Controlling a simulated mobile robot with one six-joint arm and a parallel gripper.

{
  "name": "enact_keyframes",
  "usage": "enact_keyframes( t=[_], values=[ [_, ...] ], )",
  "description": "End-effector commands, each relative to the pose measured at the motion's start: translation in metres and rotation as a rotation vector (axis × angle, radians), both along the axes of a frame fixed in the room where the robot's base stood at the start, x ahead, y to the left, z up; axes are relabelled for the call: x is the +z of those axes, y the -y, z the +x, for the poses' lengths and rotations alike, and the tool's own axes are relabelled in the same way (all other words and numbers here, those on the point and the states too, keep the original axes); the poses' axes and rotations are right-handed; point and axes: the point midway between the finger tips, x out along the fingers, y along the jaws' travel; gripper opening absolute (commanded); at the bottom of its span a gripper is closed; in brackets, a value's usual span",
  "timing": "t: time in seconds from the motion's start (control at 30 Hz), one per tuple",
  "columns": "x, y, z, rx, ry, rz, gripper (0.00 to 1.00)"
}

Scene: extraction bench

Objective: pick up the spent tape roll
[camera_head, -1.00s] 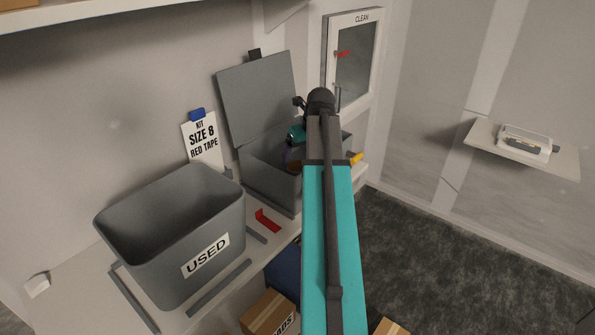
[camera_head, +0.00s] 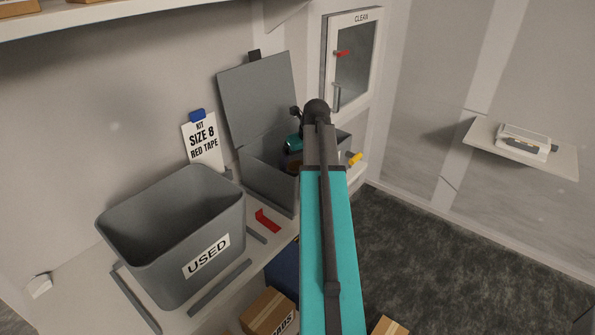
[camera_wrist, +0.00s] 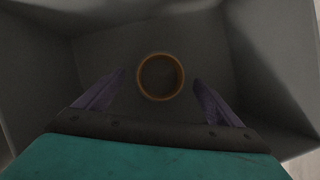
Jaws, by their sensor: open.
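The spent tape roll (camera_wrist: 142,83) shows in the wrist view as an orange-brown ring lying on the floor of a grey bin (camera_wrist: 235,22). My gripper (camera_wrist: 160,83) is open, with one dark purple finger to the left of the roll and one to the right, both apart from it in the picture. How far above the roll the fingertips are, I cannot tell. In the head view the open-lidded grey bin (camera_head: 262,180) stands on the bench, and my arm reaches over it and hides part of it. A small brownish edge (camera_head: 294,165) shows inside.
A grey USED bin (camera_head: 160,235) stands on the bench at left, between dark rails. A red bracket (camera_head: 267,221) lies between the bins. A CLEAN cabinet (camera_head: 352,60) hangs at the back.

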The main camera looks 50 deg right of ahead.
Motion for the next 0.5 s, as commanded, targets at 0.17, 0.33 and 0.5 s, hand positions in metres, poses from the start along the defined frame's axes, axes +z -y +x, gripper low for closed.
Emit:
enact_keyframes(
  t=[0.17,0.33,0.5],
  values=[
    [-0.012,0.002,0.007,0.000,-0.002,0.001,0.88],
    [-0.026,0.004,0.011,0.000,-0.001,0.000,0.88],
    [-0.033,0.005,0.013,0.000,-0.001,0.000,0.88]
  ],
)
